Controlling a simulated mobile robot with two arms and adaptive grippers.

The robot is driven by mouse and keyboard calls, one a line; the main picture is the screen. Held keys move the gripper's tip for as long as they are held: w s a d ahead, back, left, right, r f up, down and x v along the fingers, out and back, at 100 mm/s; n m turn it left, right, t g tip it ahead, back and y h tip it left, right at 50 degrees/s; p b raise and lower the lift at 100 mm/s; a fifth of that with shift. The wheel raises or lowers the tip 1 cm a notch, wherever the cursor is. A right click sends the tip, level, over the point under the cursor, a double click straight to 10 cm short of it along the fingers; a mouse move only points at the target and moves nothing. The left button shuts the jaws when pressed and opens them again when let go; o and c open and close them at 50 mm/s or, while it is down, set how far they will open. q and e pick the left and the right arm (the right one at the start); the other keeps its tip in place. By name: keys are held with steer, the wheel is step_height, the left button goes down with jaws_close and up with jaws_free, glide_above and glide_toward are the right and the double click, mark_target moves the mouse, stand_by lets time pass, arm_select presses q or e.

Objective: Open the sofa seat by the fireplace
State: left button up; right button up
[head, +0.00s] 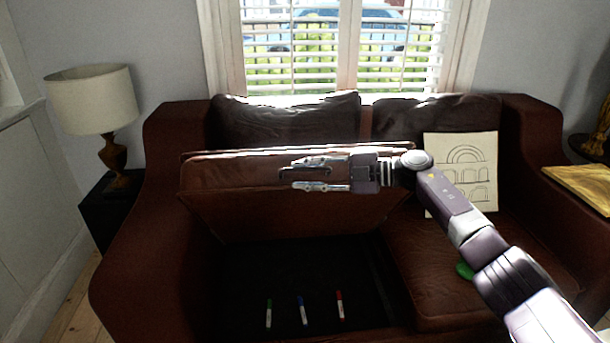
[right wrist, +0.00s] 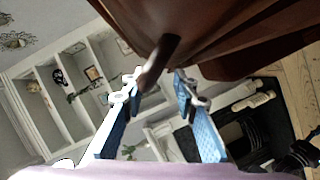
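The brown leather sofa (head: 165,215) stands below the window. Its left seat (head: 225,180) is raised and tilted up toward the backrest, with the dark storage space (head: 290,265) under it open. My right gripper (head: 285,174) is in front of the raised seat with its fingers pointing left. The fingers are apart; in the right wrist view (right wrist: 155,90) brown sofa material shows beyond and between them, and I cannot tell whether they touch it. My left gripper is not in view.
A green marker (head: 268,313), a blue marker (head: 303,310) and a red marker (head: 340,305) lie in the storage space. A drawing (head: 460,165) leans on the right seat (head: 440,265), which is down. A lamp (head: 95,105) stands at left. White shelves (right wrist: 75,85) show in the wrist view.

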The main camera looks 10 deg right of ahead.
steer(key=v, duration=1.2)
steer(key=shift+a, duration=0.1)
